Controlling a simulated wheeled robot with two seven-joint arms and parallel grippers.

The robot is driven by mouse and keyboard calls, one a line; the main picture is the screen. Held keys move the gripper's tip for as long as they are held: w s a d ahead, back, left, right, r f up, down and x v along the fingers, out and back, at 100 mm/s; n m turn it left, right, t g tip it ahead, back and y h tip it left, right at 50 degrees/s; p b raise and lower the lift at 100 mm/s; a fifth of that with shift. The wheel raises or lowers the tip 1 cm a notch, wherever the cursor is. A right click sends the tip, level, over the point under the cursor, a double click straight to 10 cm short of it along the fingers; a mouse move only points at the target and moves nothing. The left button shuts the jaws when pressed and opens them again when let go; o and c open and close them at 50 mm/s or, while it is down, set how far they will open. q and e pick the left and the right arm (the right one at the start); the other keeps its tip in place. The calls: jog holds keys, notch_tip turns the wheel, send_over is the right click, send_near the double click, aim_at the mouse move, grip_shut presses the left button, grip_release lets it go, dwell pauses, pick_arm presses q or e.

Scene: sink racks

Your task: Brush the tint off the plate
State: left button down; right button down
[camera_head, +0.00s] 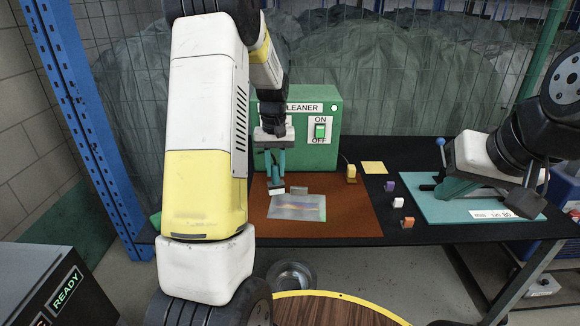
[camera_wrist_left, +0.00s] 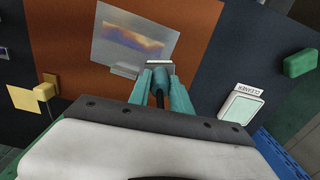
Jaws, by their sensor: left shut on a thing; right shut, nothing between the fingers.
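The plate (camera_head: 290,212) is a thin silvery rectangle lying on the brown mat. A purple, orange and yellow tint streak crosses it; the tint also shows on the plate in the left wrist view (camera_wrist_left: 130,45). My left gripper (camera_head: 273,165) is shut on a brush, beside the plate's back-left corner. The brush head (camera_wrist_left: 160,67) shows just beyond the fingertips, by the plate's edge; I cannot tell whether it touches. My right gripper (camera_head: 455,187) is shut and empty, low over the teal mat at the right.
A green cleaner box (camera_head: 325,100) with an ON/OFF switch stands behind the brown mat (camera_head: 345,215). A small grey block (camera_head: 298,190) sits at the plate's back edge. Small blocks, including a purple one (camera_head: 389,186), and a yellow sheet (camera_head: 373,168) lie right of the mat.

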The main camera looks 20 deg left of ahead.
pick_arm(q)
jog(key=shift+r, duration=2.55)
